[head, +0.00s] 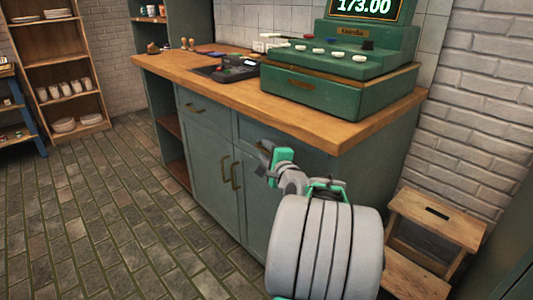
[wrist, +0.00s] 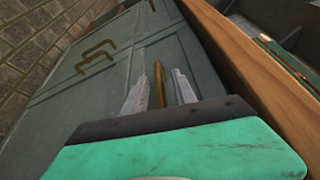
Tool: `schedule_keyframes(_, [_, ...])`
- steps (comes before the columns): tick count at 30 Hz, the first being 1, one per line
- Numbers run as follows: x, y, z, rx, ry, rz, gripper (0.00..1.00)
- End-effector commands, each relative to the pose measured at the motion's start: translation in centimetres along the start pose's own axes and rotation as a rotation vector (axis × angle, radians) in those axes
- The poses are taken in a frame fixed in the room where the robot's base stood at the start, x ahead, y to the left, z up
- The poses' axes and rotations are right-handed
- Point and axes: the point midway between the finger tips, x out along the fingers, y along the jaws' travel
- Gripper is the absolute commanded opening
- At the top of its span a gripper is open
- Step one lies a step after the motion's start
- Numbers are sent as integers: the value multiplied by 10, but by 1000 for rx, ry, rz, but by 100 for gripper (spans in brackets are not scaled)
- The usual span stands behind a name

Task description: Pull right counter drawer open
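The green-grey counter has a right drawer (head: 300,158) just under its wooden top, and the drawer front looks flush with the cabinet. My gripper (head: 265,154) is at this drawer front and covers its handle in the head view. In the wrist view, the brass handle (wrist: 158,86) stands between the two grey fingers of my gripper (wrist: 158,90). A narrow gap shows on each side of the handle, so the fingers look open around it. Contact with the handle or drawer front cannot be told.
The left drawer (head: 197,108) and two cabinet doors with brass handles (head: 236,175) look shut. A green cash register (head: 340,75) stands on the wooden countertop (head: 215,88). A wooden step stool (head: 437,222) stands at the right. The tiled floor (head: 100,215) at left is clear.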

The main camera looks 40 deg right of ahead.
Motion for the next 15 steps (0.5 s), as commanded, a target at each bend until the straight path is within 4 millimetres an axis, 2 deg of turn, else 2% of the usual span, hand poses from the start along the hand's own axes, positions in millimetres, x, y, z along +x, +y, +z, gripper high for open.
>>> schedule_keyframes(2, [0,0,0,0,0,0,33])
schedule_keyframes(12, [0,0,0,-1,0,1,5])
schedule_keyframes(15, [0,0,0,-1,0,1,0])
